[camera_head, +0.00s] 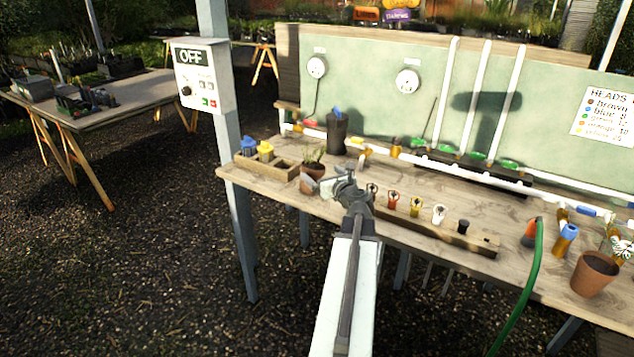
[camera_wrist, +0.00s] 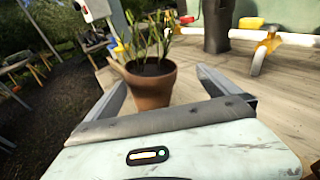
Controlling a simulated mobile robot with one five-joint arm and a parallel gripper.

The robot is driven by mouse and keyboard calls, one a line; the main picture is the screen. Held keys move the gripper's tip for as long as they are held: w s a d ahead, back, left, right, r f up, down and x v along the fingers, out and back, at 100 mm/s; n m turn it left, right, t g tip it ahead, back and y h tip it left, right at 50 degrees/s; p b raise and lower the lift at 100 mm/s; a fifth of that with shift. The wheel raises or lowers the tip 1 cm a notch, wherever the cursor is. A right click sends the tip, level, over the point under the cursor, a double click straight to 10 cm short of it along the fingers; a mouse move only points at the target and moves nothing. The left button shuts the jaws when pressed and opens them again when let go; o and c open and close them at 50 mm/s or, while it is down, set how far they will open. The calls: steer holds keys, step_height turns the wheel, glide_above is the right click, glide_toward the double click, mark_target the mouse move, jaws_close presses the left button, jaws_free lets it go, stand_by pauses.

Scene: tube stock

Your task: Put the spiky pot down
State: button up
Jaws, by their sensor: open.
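The spiky pot (camera_head: 312,182) is a terracotta pot with thin green spiky leaves. It stands upright on the wooden bench (camera_head: 345,208) near its front edge, and shows in the wrist view (camera_wrist: 151,88) too. My gripper (camera_head: 328,184) is open right beside the pot. In the wrist view the pot is between the two spread fingers (camera_wrist: 163,82), toward their tips. I cannot tell whether either finger touches it. The lowest part of the pot is partly hidden behind my gripper's body in the wrist view.
A wooden box with blue and yellow bottles (camera_head: 264,160) is left of the pot. A dark canister (camera_head: 337,133) stands behind. A rack of coloured heads (camera_head: 415,212) lies to the right. Another terracotta pot (camera_head: 595,274) stands far right. A post with an OFF panel (camera_head: 203,76) is at left.

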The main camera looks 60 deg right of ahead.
mark_target(314, 166)
steer(key=shift+w+d+r, duration=0.1)
steer(key=shift+w+d, duration=0.15)
steer(key=shift+d, duration=0.1)
steer(key=b+x, duration=0.1)
steer(key=x, duration=0.6)
steer(key=shift+s+a, duration=0.1)
steer(key=c, duration=1.8)
